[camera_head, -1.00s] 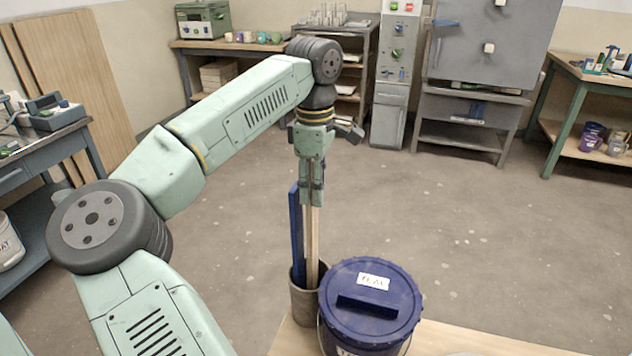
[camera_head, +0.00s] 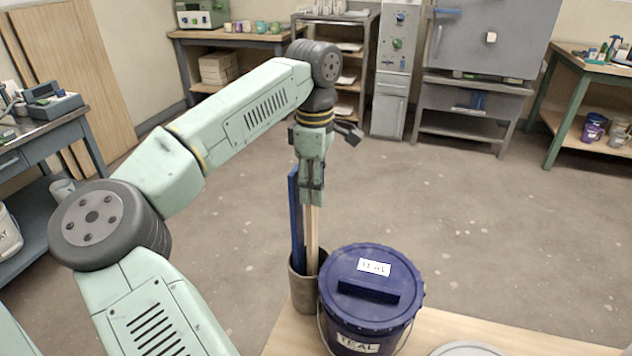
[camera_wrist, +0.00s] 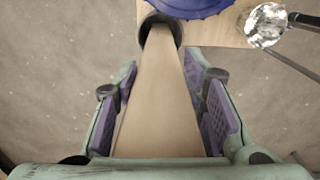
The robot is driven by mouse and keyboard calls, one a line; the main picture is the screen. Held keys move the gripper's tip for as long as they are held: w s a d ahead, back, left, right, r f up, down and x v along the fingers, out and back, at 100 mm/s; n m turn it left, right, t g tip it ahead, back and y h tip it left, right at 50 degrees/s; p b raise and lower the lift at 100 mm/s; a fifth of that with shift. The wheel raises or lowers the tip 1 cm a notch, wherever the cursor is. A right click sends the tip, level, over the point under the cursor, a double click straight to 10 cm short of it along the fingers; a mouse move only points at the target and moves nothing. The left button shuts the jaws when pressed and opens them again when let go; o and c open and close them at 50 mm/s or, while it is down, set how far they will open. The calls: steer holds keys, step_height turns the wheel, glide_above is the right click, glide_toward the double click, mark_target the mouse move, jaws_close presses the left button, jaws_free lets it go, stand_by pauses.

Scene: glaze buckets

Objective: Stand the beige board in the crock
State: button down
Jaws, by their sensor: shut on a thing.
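The beige board (camera_head: 312,232) stands upright with its lower end inside the grey crock (camera_head: 303,292). My gripper (camera_head: 312,196) is shut on the upper part of the beige board. In the wrist view the beige board (camera_wrist: 160,95) runs between my finger pads into the dark mouth of the crock (camera_wrist: 176,28). A blue board (camera_head: 296,220) also stands in the crock, to the left of the beige one. The bottom of the beige board is hidden inside the crock, so I cannot tell whether it rests on the crock's floor.
A blue lidded bucket (camera_head: 371,330) labelled TEAL stands right beside the crock, with a dark blue block (camera_head: 368,291) on its lid. A pale round lid (camera_head: 471,349) lies on the wooden table (camera_head: 428,338) to the right. The floor beyond is clear.

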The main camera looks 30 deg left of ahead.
steer(key=shift+f+b, duration=0.6)
steer(key=shift+f, duration=0.55)
steer(key=c, duration=0.9)
jaws_free()
steer(key=shift+c, duration=0.2)
steer(key=shift+c, duration=0.3)
steer(key=r+p, duration=0.1)
steer(key=p, duration=0.6)
steer(key=shift+r+p, duration=0.15)
steer(key=shift+p, duration=0.2)
step_height(320, 180, up, 9)
steer(key=p, duration=0.6)
